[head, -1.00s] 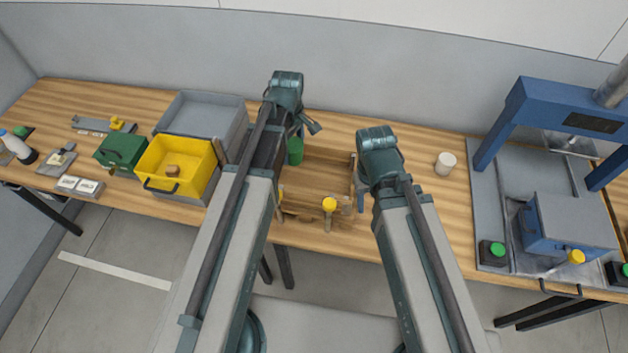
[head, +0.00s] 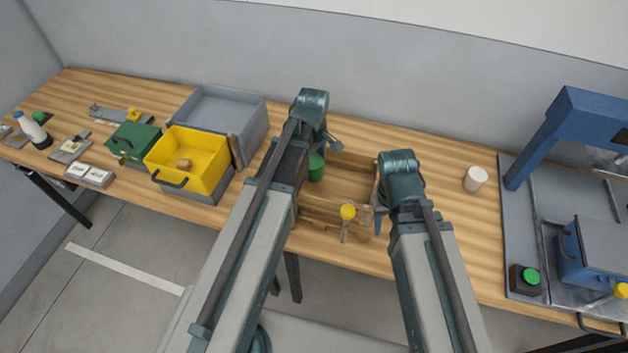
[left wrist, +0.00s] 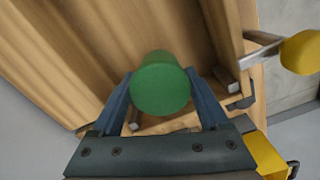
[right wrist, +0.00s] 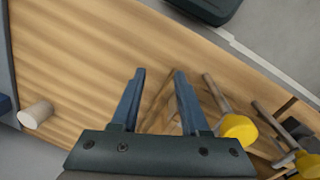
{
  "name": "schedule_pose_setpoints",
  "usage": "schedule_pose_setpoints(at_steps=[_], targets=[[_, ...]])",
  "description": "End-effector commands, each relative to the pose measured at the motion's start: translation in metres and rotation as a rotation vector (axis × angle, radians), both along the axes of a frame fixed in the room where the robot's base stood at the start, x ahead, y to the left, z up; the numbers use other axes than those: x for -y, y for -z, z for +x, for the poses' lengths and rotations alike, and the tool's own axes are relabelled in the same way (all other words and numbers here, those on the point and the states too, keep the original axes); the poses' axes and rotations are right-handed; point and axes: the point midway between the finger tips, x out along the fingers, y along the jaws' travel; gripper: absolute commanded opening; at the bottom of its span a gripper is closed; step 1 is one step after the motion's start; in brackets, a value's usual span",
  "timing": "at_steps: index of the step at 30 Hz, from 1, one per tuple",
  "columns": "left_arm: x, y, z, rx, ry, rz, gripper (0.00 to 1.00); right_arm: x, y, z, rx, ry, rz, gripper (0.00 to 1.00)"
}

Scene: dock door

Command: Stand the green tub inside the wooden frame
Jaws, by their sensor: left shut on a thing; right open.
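The green tub (head: 316,167) shows beside my left wrist, at the left part of the wooden frame (head: 325,212). My left gripper (left wrist: 160,88) is shut on it, one finger on each side, and its round green end faces the left wrist camera. The tub looks to be over or within the frame's walls; I cannot tell whether its bottom touches anything. My left arm hides the frame's left side. My right gripper (right wrist: 156,72) is open and empty, near the frame's right end, which shows partly beyond its fingers.
A yellow-knobbed clamp (head: 348,212) is at the frame's front. A yellow bin (head: 210,178) and grey bin (head: 250,125) stand left of my left arm. A white cup (head: 475,179) and blue press (head: 545,150) are at right. Table between frame and cup is mostly clear.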

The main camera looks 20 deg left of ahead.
Motion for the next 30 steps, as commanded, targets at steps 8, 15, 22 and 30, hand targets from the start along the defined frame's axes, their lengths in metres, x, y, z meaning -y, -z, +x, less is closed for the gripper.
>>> schedule_pose_setpoints(at_steps=[8,15,22,30], targets=[[0.0,0.01,0.0,0.0,0.0,0.0,0.05,0.0,0.01,0.0,0.0,0.0,0.0,0.45],[0.0,0.039,0.0,0.0,0.0,0.0,0.05,0.0,0.039,0.0,0.0,0.0,0.0,0.45],[0.0,0.039,0.0,0.0,0.0,0.0,0.05,0.0,0.039,0.0,0.0,0.0,0.0,0.45],[0.0,0.043,0.0,0.0,0.0,0.0,0.82,0.0,0.043,0.0,0.0,0.0,0.0,0.45]])
